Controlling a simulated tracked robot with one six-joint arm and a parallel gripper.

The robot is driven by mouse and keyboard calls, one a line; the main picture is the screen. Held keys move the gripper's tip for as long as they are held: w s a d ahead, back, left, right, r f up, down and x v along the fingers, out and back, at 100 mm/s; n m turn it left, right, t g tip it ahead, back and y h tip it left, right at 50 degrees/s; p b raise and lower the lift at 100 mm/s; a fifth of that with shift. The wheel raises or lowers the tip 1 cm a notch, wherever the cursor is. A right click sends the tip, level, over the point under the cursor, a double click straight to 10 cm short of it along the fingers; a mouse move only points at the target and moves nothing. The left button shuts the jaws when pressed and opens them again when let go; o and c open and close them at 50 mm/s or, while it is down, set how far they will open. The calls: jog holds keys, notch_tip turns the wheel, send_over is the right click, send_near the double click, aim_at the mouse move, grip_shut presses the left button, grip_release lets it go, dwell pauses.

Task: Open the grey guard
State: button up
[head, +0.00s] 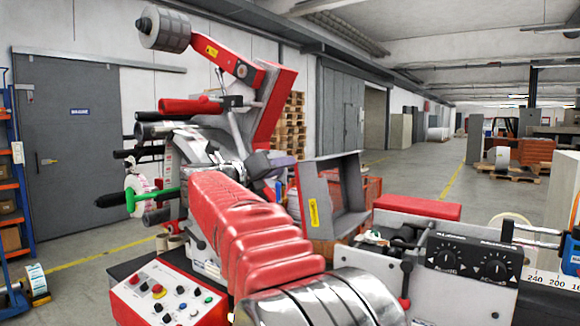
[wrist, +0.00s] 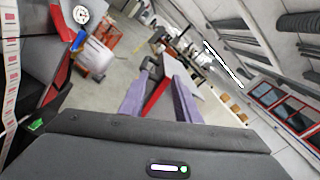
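The grey guard (head: 314,205) is a box-like frame with a yellow label on its near side. It stands right of my arm, above the machine's front, its hollow side facing right. My gripper (head: 280,162) is left of the guard's upper left edge in the head view, small and partly hidden by my wrist. In the wrist view its two purple-grey fingers (wrist: 160,85) are spread apart. A red strip with a grey edge (wrist: 158,95) shows in the gap between them; I cannot tell whether it touches them. I see no clear grip on the guard.
The red and grey machine arm with a roller (head: 165,29) rises behind my gripper. A control panel (head: 168,293) is at lower left, and a dial box (head: 473,262) at right. Open floor stretches behind.

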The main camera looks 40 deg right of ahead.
jog(key=shift+a+r, duration=0.1)
jog(key=shift+a, duration=0.1)
jog(key=shift+s, duration=0.1)
jog(key=shift+c, duration=0.6)
jog(key=shift+s, duration=0.1)
jog(key=shift+c, duration=0.9)
jog(key=s+a+f+m+y, duration=0.1)
jog(key=s+a+f+m, duration=0.1)
jog(key=f, duration=0.1)
jog(key=s+a+f+m+y, duration=0.1)
jog(key=s+f+m+y, duration=0.1)
jog(key=s+f+m, duration=0.1)
jog(key=s+a+f+m+y, duration=0.2)
jog(key=s+f, duration=0.1)
jog(key=f, duration=0.1)
jog(key=shift+a, duration=0.35)
grip_shut()
jog(key=s+a+f+m+y, duration=1.2)
jog(key=s+a+f+m, duration=0.9)
jog(key=s+a+f, duration=0.3)
notch_tip(320, 180, down, 2)
jog(key=shift+a+f+m, duration=0.2)
jog(key=shift+a+m, duration=0.1)
jog(key=shift+a, duration=0.05)
